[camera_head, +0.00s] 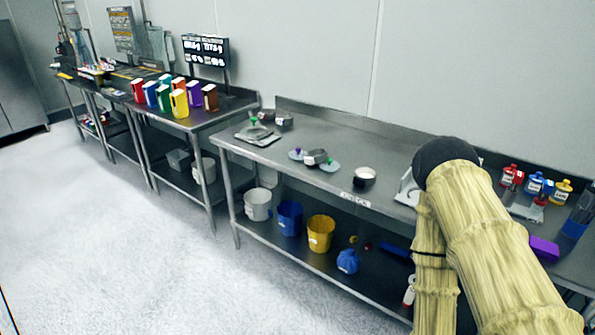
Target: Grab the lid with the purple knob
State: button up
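The lid with the purple knob (296,154) lies on the steel table, left of a small grey round pan (316,157). It is small and pale, with the purple knob on top. A similar lid with a green knob (331,166) lies to the right of the pan. My arm, in a yellowish sleeve with a black elbow, fills the right side of the view, well right of the lids. My gripper is not in view.
A round pan with white contents (365,175) stands right of the lids. A scale-like device (257,136) sits at the table's left end. Red, blue and yellow bottles (536,184) stand at the right. The floor in front is clear.

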aim_at(298, 154)
jog(key=z, duration=0.2)
jog(key=k, duration=0.3)
jog(key=u, duration=1.6)
jog(key=i, duration=2.4)
jog(key=z, duration=1.4)
jog(key=i, duration=0.65)
jog(key=z, duration=0.6)
